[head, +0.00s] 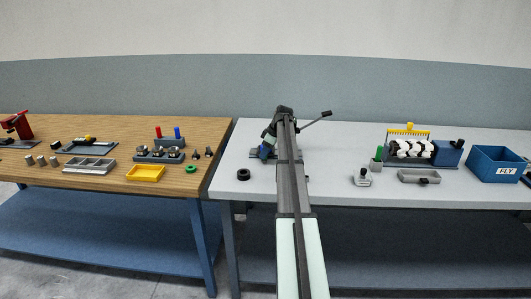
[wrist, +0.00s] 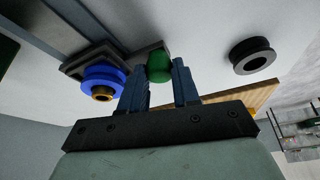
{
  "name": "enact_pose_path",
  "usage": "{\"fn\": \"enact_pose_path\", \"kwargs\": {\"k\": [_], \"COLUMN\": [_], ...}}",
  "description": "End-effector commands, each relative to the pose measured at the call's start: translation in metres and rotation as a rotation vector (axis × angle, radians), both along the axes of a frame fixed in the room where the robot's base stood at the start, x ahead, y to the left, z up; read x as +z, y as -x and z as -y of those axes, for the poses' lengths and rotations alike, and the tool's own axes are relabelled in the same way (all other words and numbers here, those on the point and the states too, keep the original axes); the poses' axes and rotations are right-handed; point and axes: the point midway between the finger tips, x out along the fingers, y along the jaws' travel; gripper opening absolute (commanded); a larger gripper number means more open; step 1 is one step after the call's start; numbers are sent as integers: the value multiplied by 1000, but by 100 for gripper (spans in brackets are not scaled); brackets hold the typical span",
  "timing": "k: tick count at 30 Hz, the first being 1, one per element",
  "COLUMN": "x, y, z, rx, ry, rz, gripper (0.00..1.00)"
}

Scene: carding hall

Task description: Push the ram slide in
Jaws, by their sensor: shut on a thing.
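My gripper (wrist: 158,77) is shut on a green rounded knob (wrist: 159,65) in the wrist view, with one blue-grey finger on each side of it. The knob is in front of a dark block. Beside it on the left is a blue disc (wrist: 102,80) with a brass centre, set against a grey plate. I take the knob to be part of the ram slide, but its travel cannot be read here. In the head view my arm hides most of this fixture. A lever with a dark knob (head: 327,114) sticks out to the right behind my arm.
A black ring (head: 243,174) lies left of my arm on the grey bench; it also shows in the wrist view (wrist: 253,56). Right are a grey tray (head: 419,177), a yellow-combed roller machine (head: 408,130) and a blue bin (head: 497,164). A wooden bench (head: 115,128) stands left.

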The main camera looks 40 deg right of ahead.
Motion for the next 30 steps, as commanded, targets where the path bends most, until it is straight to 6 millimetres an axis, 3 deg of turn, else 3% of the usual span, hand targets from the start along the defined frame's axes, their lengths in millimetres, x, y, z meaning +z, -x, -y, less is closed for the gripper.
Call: {"fn": "enact_pose_path", "kwargs": {"k": [13,24,30], "x": [0,0,0], "y": [4,64,81], "z": [4,65,82], "rx": [-1,-4,0], "ry": [0,1,1], "rz": [0,-1,0], "gripper": [0,0,0]}}
